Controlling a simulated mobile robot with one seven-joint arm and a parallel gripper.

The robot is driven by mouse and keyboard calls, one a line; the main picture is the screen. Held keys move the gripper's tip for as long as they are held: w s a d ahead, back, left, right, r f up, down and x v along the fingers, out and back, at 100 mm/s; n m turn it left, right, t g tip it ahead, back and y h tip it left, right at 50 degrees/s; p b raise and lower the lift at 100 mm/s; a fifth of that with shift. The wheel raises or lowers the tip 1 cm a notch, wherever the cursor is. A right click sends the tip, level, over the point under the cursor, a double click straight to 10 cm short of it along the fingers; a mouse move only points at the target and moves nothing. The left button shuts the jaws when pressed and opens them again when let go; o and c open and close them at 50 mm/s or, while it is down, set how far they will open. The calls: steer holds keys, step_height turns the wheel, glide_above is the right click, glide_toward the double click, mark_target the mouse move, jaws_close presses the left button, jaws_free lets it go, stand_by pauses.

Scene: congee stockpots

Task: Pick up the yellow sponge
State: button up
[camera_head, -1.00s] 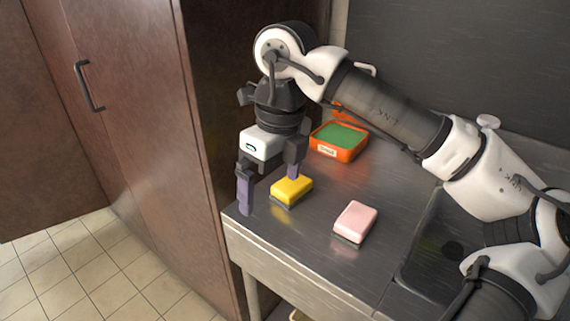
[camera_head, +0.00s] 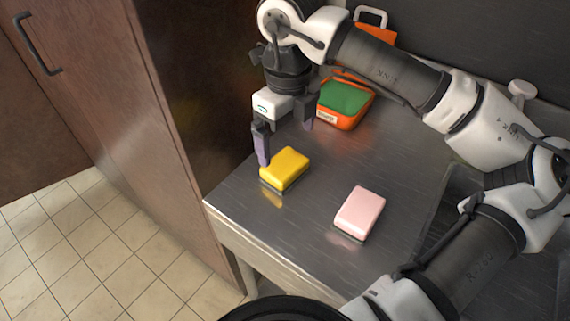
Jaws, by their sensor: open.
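The yellow sponge (camera_head: 286,167), with a dark underside, lies flat on the metal counter (camera_head: 310,215) near its left end. My gripper (camera_head: 285,145) points down just behind the sponge, with its purple fingers spread wide apart. The left finger is close to the sponge's back left corner; I cannot tell if it touches. The right finger is behind and to the right of the sponge. Nothing is between the fingers.
A pink sponge (camera_head: 360,211) lies to the right of the yellow one. An orange container with a green inside (camera_head: 345,100) stands behind my gripper. A sink (camera_head: 440,215) is at the right. A brown cabinet (camera_head: 150,120) stands left of the counter.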

mark_target(285, 163)
steer(key=shift+s+a+f+p, duration=0.15)
steer(key=shift+f+p, duration=0.35)
steer(key=shift+f, duration=1.4)
steer(key=shift+w+a+f+p, duration=0.1)
steer(key=shift+f+p, duration=0.35)
steer(key=shift+f, duration=1.4)
steer(key=c, duration=0.9)
